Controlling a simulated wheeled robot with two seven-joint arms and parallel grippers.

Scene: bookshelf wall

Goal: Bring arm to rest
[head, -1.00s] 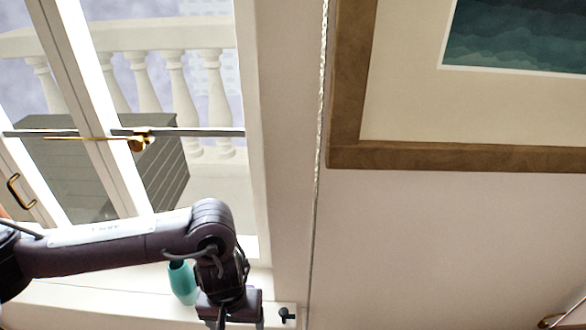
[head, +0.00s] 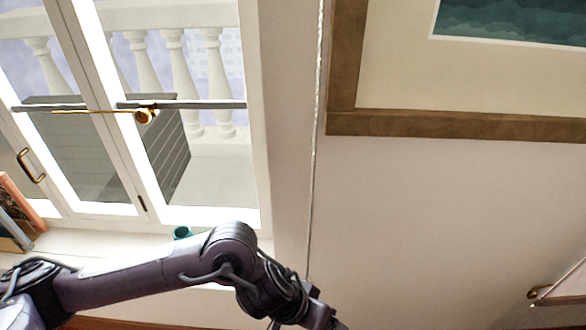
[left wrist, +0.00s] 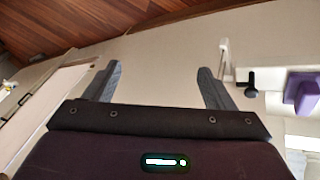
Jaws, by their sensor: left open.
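My left arm comes in from the left in the head view, in front of the window sill, and bends down at the bottom edge. Its gripper is cut off there. In the left wrist view my left gripper (left wrist: 158,82) shows two grey fingers spread wide apart with nothing between them. My right arm and gripper are in neither view.
A teal vase (head: 182,232) stands on the sill, mostly hidden behind my arm. Books (head: 16,212) stand at the left. A framed picture (head: 450,125) hangs on the wall. In the left wrist view a purple object (left wrist: 302,92) and a black knob (left wrist: 250,82) are right of the fingers.

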